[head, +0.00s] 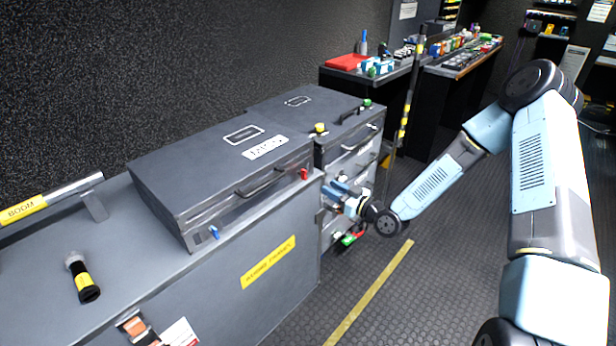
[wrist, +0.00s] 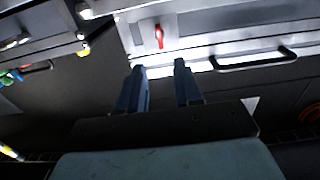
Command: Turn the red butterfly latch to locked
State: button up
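The red butterfly latch (head: 304,174) is on the front of the closed grey case (head: 200,170), near its right end, in the head view. In the wrist view the latch (wrist: 159,36) shows as a small red piece on a pale metal strip, its long side roughly up and down in the picture. My gripper (head: 338,188) is to the right of the latch in the head view, in front of the stacked drawers. In the wrist view its two blue fingers (wrist: 160,68) are apart with nothing between them. The latch lies beyond the fingertips, between their lines, and appears untouched.
A dark handle (wrist: 254,60) is beside the latch in the wrist view. A blue latch (head: 214,232) is at the case's left end. The drawer unit (head: 350,150) stands close to my gripper. The floor (head: 400,280) in front is clear.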

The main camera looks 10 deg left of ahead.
aim_at(303, 174)
jog(key=x, duration=1.1)
jog(key=shift+d, duration=0.1)
grip_shut()
